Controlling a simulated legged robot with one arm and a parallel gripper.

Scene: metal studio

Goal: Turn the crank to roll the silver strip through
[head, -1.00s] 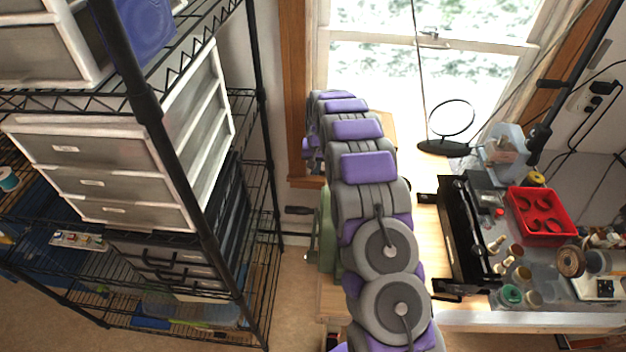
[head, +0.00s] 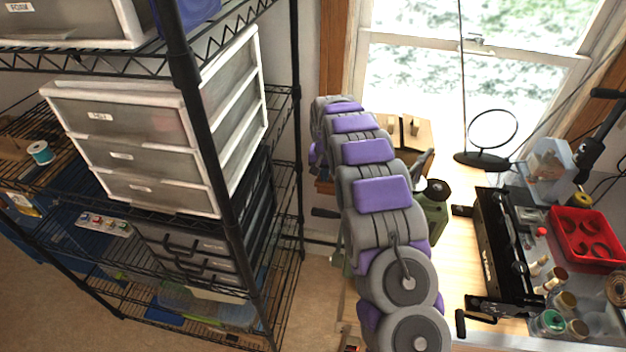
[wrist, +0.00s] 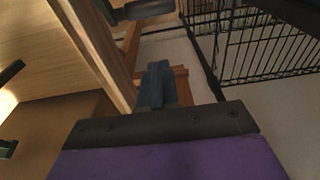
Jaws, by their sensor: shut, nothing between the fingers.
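A green metal body (head: 432,222), which looks like the rolling mill, stands at the left end of the wooden bench, largely hidden behind my arm. A dark round knob (head: 437,190) is on top of it. A dark handle (head: 325,212), probably the crank's grip, sticks out to the left of my arm. In the wrist view a dark rounded bar (wrist: 148,10), possibly that handle, lies just beyond my fingertips, apart from them. My gripper (wrist: 158,68) is shut and empty. Its fingers are hidden in the head view. I cannot see the silver strip.
A black wire shelf (head: 232,235) with drawer units stands on the left; its wire shelving also shows in the wrist view (wrist: 255,40). The wooden bench (head: 455,265) holds a black tool, a red tray (head: 590,240) and several bottles. Floor is free between shelf and bench.

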